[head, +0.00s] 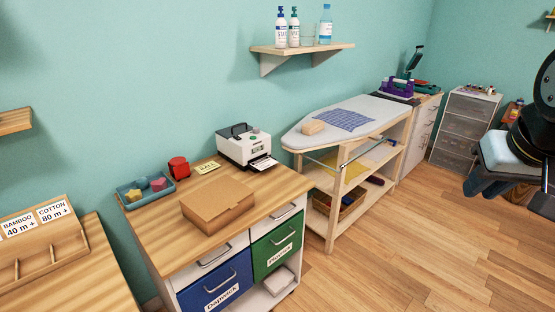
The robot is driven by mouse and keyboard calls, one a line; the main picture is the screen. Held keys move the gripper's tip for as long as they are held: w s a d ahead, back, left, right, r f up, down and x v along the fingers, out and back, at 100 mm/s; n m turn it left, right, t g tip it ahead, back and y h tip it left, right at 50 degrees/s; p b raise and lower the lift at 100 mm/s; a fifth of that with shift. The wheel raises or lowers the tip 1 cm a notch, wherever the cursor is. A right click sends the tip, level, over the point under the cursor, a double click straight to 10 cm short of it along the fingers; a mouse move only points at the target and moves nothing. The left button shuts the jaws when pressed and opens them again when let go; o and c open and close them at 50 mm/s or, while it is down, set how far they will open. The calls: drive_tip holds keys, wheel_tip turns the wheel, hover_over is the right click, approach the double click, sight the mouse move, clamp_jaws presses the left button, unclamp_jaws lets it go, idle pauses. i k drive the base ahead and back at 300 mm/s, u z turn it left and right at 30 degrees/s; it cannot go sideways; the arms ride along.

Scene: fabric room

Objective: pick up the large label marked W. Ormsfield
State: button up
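No label that I can read as W. Ormsfield shows in the head view. A white label printer (240,148) stands at the back right of the wooden-topped cabinet, with a white label (264,163) at its front slot. The print on that label is too small to read. My gripper (508,188) is at the right edge, partly cut off, high over the floor and far from the printer. Its finger opening is not clear from this angle.
A cardboard box (217,204), a blue tray (147,189), a red dispenser (179,168) and a yellow card (206,167) share the cabinet top. An ironing table (375,108) stands to the right. Open wooden floor (420,240) lies at the front right.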

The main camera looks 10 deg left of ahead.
sight(265, 163)
drive_tip(key=i, duration=0.85)
drive_tip(key=u, duration=0.05)
